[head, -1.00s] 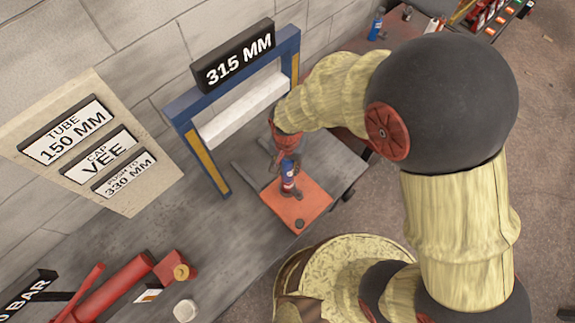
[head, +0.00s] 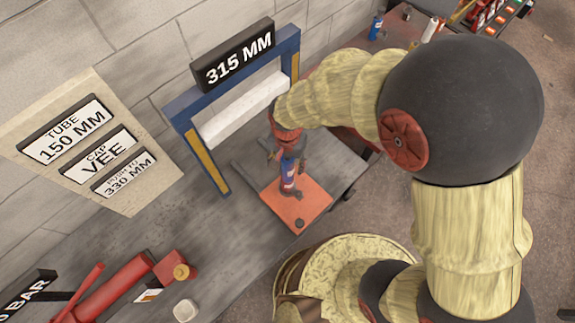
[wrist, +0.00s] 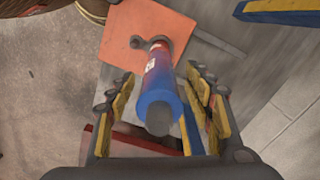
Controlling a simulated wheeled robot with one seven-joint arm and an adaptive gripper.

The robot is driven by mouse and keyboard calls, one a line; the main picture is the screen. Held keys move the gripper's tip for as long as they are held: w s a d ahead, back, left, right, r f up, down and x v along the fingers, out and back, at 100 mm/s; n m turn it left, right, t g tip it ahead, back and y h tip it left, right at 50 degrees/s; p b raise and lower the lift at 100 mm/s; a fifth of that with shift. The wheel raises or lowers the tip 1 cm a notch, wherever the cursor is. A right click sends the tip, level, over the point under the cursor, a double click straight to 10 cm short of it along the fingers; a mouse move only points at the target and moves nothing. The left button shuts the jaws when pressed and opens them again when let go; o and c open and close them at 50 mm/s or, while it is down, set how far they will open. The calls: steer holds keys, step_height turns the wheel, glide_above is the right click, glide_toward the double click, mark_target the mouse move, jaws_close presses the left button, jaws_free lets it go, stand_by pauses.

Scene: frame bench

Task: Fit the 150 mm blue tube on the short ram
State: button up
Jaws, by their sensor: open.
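A blue upright piece (head: 288,166) with a white and red label stands on the orange plate (head: 312,203) on the bench. In the wrist view, it (wrist: 157,92) shows blue at its near end, a dark grey round top, and red and white lower down. I take the blue part to be the tube, with the short ram under or inside it; I cannot tell exactly where they meet. My gripper (head: 285,150) is above the plate at the upper part of this piece. In the wrist view, my gripper's (wrist: 165,103) fingers are spread on both sides, with gaps to the blue part.
A blue frame (head: 208,170) with a white crossbar and a 315 MM sign stands behind the plate. A sign board (head: 95,145) reads tube 150 MM, cap VEE, push to 330 MM. A red pump (head: 120,290) lies at the front left. The bench between is mostly clear.

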step_height(320, 180, up, 10)
steer(key=shift+r, duration=0.1)
stand_by(0.8)
steer(key=shift+s+n, duration=0.1)
steer(key=shift+n, duration=0.4)
steer(key=s+d+r+t+b, duration=0.2)
steer(key=d+r, duration=0.2)
steer(key=d, duration=0.3)
steer(key=s+d+r+n+t+b, duration=0.1)
steer(key=s+d+r+b, duration=0.2)
steer(key=d, duration=0.5)
steer(key=s+d+r+n+t+b, duration=0.1)
steer(key=s+d+r+t+b, duration=0.1)
steer(key=d, duration=0.5)
step_height(320, 180, up, 3)
steer(key=shift+s+d+f+t+b, duration=0.15)
steer(key=shift+d+t+b, duration=0.2)
steer(key=shift+b, duration=0.2)
